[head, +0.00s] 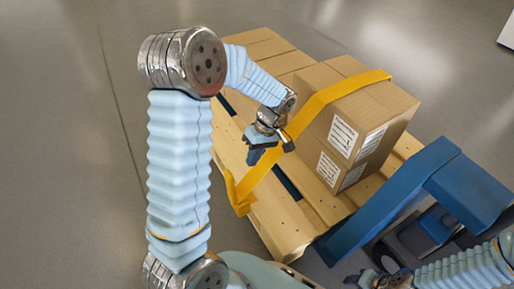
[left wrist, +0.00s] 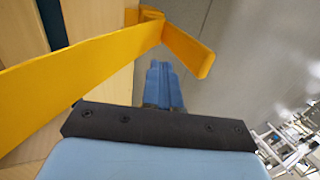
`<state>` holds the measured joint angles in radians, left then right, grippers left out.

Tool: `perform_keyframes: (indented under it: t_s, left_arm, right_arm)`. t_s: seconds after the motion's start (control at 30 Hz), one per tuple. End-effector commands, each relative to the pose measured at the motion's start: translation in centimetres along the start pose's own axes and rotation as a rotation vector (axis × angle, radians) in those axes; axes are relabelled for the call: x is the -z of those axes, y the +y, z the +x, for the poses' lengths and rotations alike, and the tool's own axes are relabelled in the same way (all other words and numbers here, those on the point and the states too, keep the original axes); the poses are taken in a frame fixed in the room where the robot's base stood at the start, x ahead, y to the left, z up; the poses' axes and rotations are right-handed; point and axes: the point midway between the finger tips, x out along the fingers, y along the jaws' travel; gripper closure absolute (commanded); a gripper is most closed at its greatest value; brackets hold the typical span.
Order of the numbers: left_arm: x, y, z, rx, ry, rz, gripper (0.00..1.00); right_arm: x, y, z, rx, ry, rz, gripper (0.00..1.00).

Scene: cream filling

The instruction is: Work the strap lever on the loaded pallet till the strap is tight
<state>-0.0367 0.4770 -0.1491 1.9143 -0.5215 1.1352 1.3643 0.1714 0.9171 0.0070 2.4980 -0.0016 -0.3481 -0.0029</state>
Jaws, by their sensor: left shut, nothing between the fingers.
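The yellow strap (head: 258,178) runs over the stacked cartons (head: 360,120) and down to the near left edge of the wooden pallet (head: 276,222). A short yellow lever-like arm (head: 230,186) stands out at the strap's lower end; it also shows in the left wrist view (left wrist: 188,48), angled out from the strap's end. My left gripper (head: 256,157) is shut and empty, beside the strap above the pallet. In the left wrist view its blue fingers (left wrist: 163,84) lie together, apart from the lever in the picture. My right gripper (head: 362,279) is partly seen at the bottom; its jaws are unclear.
A blue frame (head: 400,195) with dark parts stands at the pallet's right near side. More cartons (head: 262,48) lie at the back of the pallet. The grey floor (head: 60,150) left of the pallet is clear.

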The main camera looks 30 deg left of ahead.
Motion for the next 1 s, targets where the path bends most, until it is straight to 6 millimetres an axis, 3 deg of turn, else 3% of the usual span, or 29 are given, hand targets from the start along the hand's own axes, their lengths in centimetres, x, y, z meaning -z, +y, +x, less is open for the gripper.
perform_keyframes:
  t_s: [0.13, 0.3, 0.43, 1.0]
  left_arm:
    - [0.0, 0.0, 3.2, 0.002, -0.002, 0.001, 1.0]
    - [0.0, -2.5, 3.8, -0.001, -0.001, -0.001, 1.0]
    - [0.0, -3.4, 4.1, -0.001, 0.0, 0.0, 1.0]
    - [0.2, -3.5, 4.1, -0.018, 0.001, 0.0, 1.0]
  right_arm:
    - [-0.1, 0.2, 0.8, 0.002, -0.002, 0.0, 0.57]
    - [-0.1, 0.2, 0.8, 0.002, -0.002, -0.001, 0.57]
    - [-0.1, 0.2, 0.8, 0.002, -0.003, -0.001, 0.57]
    - [-0.1, 0.3, 1.0, 0.003, -0.003, -0.001, 0.57]
